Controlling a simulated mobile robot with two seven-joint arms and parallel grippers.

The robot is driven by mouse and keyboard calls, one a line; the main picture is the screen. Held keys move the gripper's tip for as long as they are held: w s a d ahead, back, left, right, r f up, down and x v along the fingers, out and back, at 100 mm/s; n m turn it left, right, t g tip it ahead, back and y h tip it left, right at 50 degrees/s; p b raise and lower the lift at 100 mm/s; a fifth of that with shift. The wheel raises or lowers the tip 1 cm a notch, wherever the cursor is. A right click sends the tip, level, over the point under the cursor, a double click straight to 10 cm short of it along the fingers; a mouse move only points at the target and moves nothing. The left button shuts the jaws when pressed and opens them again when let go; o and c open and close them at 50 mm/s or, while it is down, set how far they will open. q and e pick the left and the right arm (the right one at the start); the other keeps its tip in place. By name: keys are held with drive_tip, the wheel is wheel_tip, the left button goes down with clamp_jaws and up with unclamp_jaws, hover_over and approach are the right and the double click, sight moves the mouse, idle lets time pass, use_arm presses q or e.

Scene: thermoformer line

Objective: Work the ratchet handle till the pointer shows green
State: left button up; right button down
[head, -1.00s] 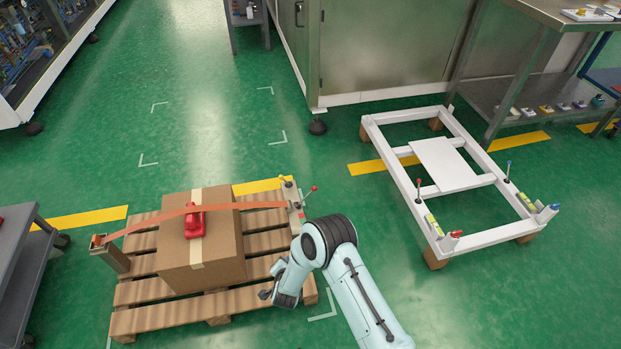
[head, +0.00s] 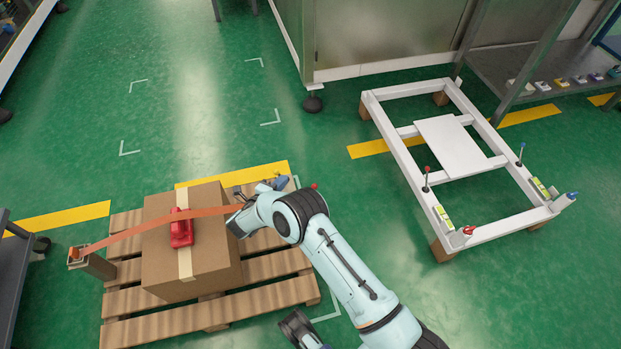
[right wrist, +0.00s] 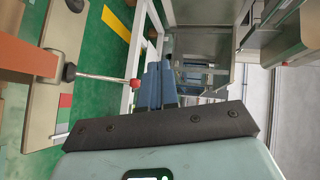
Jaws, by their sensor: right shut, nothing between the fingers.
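The ratchet handle shows in the right wrist view as a thin metal rod (right wrist: 100,77) with a red knob (right wrist: 135,84). In the head view its red knob (head: 313,186) peeks out past my right gripper (head: 279,183), which is over the post end of the strap. In the wrist view the blue fingers of my right gripper (right wrist: 160,84) are shut and empty, close beside the knob; I cannot tell if they touch it. A plate (right wrist: 50,85) bears red and green patches (right wrist: 65,107); I cannot make out where the pointer stands.
An orange strap (head: 130,237) runs over a carton (head: 205,262) with a red piece (head: 181,229) on the pallet (head: 210,317). A white frame (head: 490,237) with small levers stands at right. The green floor between is clear.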

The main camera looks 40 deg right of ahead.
drive_tip(key=shift+r, duration=0.1)
idle(0.3)
use_arm(q)
drive_tip(key=shift+s+a+f, duration=0.1)
drive_tip(key=shift+s+f, duration=0.3)
drive_tip(key=shift+s, duration=0.05)
use_arm(e)
drive_tip(key=s+d+f, duration=0.3)
drive_tip(key=d+f, duration=0.2)
drive_tip(key=d, duration=0.1)
drive_tip(key=shift+s+f, duration=0.15)
drive_tip(key=shift+f, duration=0.1)
use_arm(q)
drive_tip(key=shift+b, duration=0.3)
use_arm(e)
drive_tip(key=shift+d+f, duration=0.1)
drive_tip(key=shift+d, duration=0.05)
idle(1.3)
use_arm(q)
drive_tip(key=shift+f, duration=0.15)
use_arm(e)
drive_tip(key=shift+s+d+f, duration=0.15)
drive_tip(key=shift+d, duration=0.05)
